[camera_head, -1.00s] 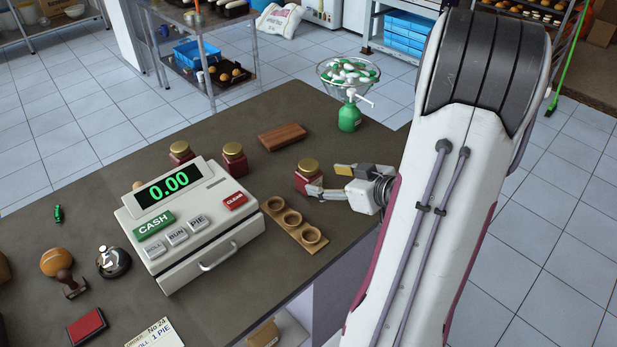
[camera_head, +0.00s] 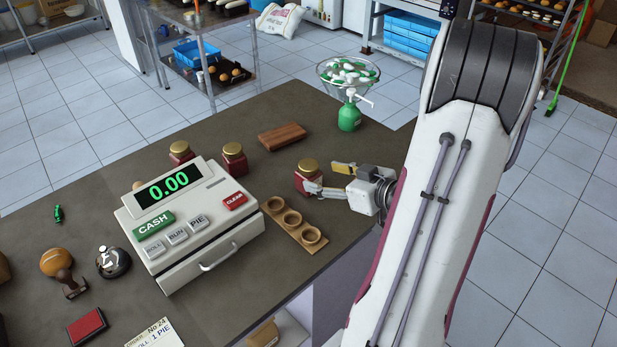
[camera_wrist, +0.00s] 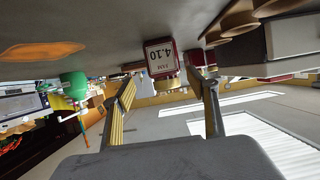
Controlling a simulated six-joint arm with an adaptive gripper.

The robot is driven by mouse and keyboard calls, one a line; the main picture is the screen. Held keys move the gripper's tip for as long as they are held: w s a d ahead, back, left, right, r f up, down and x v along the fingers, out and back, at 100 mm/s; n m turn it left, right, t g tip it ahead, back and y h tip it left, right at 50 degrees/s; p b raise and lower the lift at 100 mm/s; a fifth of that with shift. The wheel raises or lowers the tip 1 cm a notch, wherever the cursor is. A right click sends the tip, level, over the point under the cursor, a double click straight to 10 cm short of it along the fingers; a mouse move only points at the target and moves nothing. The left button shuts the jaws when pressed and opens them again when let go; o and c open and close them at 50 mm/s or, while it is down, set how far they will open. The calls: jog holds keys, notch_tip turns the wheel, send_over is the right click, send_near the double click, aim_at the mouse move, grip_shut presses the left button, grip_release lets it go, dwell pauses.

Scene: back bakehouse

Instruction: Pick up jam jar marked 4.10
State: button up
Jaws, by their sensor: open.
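The jam jar marked 4.10 (camera_head: 303,183) stands on the dark counter, with a gold lid and red body. Its label reads 4.10 upside down in the wrist view (camera_wrist: 160,57). My gripper (camera_head: 324,176) is open at the jar's right side, low over the counter. In the head view, the near fingertip overlaps the jar's lower right edge. In the wrist view the jar shows between my two spread fingers (camera_wrist: 170,82), beyond their tips or just at them; I cannot tell whether they touch it.
Two similar jars (camera_head: 234,165) (camera_head: 181,157) stand to the left behind the cash register (camera_head: 190,225). A wooden holder with three rings (camera_head: 300,238) lies just in front of the jar. A wooden block (camera_head: 282,137) and a green pump bottle (camera_head: 349,118) are farther back.

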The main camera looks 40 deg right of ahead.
aim_at(316, 179)
jog(key=shift+w+f, duration=0.2)
jog(key=shift+w, duration=0.2)
jog(key=shift+f, duration=0.1)
jog(key=shift+w+a+f, duration=0.25)
jog(key=shift+w+f, duration=0.25)
jog(key=shift+w, duration=0.25)
jog(key=shift+w+a+f, duration=0.2)
jog(key=shift+w+f, duration=0.3)
jog(key=shift+w, duration=0.25)
jog(key=shift+x, duration=0.8)
jog(key=c, duration=1.4)
